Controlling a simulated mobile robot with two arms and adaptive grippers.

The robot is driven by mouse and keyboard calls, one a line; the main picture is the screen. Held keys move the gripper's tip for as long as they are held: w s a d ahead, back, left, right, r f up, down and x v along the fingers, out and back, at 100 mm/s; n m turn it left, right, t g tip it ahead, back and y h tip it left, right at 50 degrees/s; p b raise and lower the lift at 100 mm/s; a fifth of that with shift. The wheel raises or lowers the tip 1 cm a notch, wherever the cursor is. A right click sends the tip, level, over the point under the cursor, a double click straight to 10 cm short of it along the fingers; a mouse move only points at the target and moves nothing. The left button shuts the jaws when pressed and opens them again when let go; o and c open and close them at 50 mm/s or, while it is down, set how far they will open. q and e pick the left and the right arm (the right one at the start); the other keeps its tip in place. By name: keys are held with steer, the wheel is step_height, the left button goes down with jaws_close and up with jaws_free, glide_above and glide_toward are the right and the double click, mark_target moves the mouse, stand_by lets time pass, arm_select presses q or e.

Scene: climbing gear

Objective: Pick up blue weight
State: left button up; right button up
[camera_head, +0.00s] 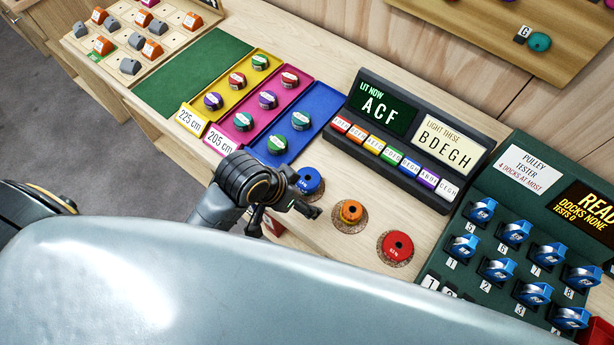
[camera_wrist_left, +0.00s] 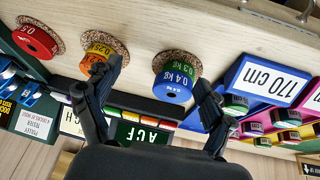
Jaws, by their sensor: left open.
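The blue weight (camera_head: 309,181), a short disc with a hole in its top, stands right beside my left gripper in the head view, partly covered by it. In the left wrist view the blue weight (camera_wrist_left: 172,86) is marked 0.4 kg and sits on a green weight (camera_wrist_left: 184,68) marked 0.3 kg, on a round cork mat (camera_wrist_left: 176,55). My left gripper (camera_head: 284,216) is open and empty. In the left wrist view its fingers (camera_wrist_left: 158,76) are spread, with the blue weight between them in the picture; no contact shows. My right gripper is not in view.
An orange weight (camera_head: 350,211) and a red weight (camera_head: 397,245) stand on cork mats to the right. A blue tray (camera_head: 322,101) with colored pieces lies behind. A dark sign stand (camera_head: 440,195) and a pulley tester (camera_head: 510,205) stand at right.

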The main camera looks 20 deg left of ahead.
arm_select(q)
steer(key=w+d+r+m+h, duration=0.1)
steer(key=w+d+r+m, duration=0.25)
steer(key=d, duration=0.25)
step_height(320, 180, up, 9)
steer(key=m+g+y, duration=0.4)
steer(key=m, duration=0.4)
glide_above(308, 178)
step_height(308, 178, down, 8)
steer(key=shift+s+f+p, duration=0.15)
steer(key=shift+p, duration=0.5)
steer(key=shift+f+p, duration=0.35)
steer(key=shift+f, duration=0.25)
step_height(308, 178, down, 4)
steer(key=shift+f+p, duration=0.15)
steer(key=shift+p, duration=0.3)
steer(key=shift+c, duration=0.4)
